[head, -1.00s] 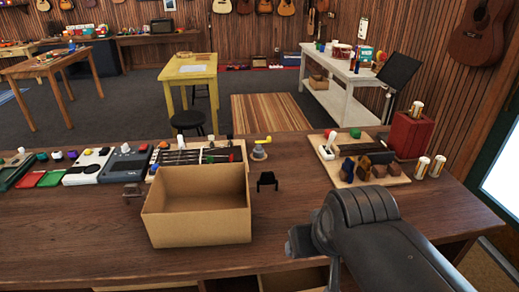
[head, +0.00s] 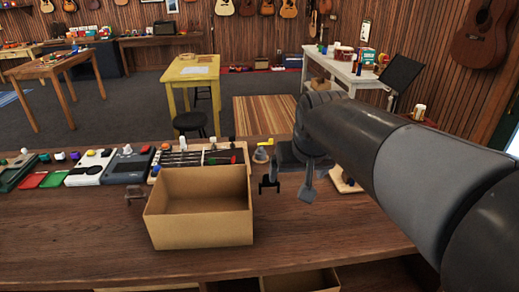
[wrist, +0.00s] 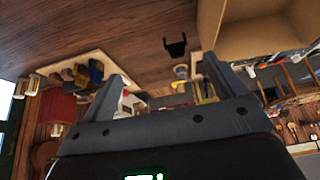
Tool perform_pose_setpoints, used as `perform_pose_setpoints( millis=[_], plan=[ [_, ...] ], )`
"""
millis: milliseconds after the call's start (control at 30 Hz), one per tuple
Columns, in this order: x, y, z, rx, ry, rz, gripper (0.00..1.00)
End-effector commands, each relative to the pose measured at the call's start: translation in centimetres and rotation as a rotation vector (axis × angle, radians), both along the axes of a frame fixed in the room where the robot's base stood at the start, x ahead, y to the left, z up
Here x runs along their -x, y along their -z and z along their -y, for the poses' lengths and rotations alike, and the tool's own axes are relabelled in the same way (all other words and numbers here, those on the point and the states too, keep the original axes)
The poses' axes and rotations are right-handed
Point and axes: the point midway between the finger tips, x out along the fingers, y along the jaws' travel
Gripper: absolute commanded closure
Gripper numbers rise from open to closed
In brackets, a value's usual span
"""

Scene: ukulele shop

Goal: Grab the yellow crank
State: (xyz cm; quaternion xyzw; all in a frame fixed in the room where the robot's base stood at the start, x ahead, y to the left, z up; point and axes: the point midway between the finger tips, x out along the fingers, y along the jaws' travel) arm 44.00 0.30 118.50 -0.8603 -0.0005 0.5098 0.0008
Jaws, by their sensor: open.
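The yellow crank (head: 264,143) sits on a small round base at the back of the workbench, just right of the tool tray. It also shows in the wrist view (wrist: 180,84), small and beyond the fingers, between them in the picture. My gripper (head: 296,182) is open and empty, to the right of the crank and apart from it. In the wrist view my gripper (wrist: 166,70) shows both fingers spread with nothing between them. My arm hides much of the bench's right side in the head view.
An open cardboard box (head: 199,228) stands on the front of the workbench (head: 330,240). A small black stand (head: 269,186) is between box and gripper. The tool tray (head: 240,158) is behind the box. A wooden board with blocks (wrist: 82,72) shows in the wrist view.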

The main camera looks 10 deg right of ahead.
Motion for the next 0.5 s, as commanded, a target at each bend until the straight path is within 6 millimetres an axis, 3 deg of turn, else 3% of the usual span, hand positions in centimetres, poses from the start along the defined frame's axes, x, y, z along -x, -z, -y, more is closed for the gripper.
perform_pose_setpoints(
  millis=[33, 233, 500],
  plan=[
    [-2.1, -0.2, 0.0, 0.0, 0.0, -0.003, 0.11],
    [-9.8, -0.7, -0.3, 0.0, 0.0, 0.002, 0.11],
    [-20.2, 1.0, -0.7, 0.001, 0.0, 0.007, 0.11]
  ],
)
